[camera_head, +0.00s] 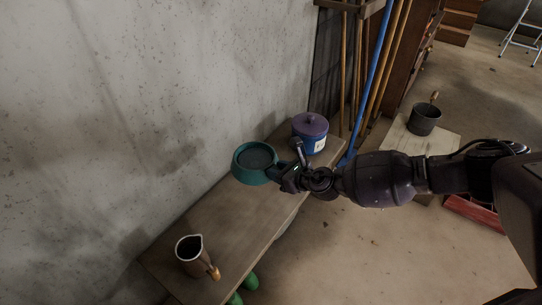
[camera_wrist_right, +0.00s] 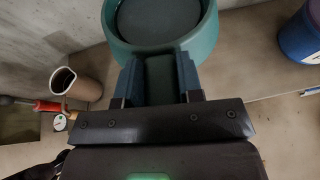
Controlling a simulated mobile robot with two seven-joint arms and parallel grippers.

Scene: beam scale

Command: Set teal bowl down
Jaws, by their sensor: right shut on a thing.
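The teal bowl (camera_head: 249,171) is at the back of the wooden bench, near the wall, in the head view. My right gripper (camera_head: 275,172) is shut on the bowl's near right side. In the right wrist view the bowl (camera_wrist_right: 196,38) fills the top middle, and the gripper's fingers (camera_wrist_right: 160,82) close on its near side. The bowl looks about level. I cannot tell whether its base touches the bench.
The wooden bench (camera_head: 225,224) has free room between the bowl and a brown pitcher (camera_head: 196,256). A blue tub with a purple lid (camera_head: 310,133) stands right of the bowl. The concrete wall (camera_head: 150,100) is close behind. A dark bucket (camera_head: 424,119) stands farther right.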

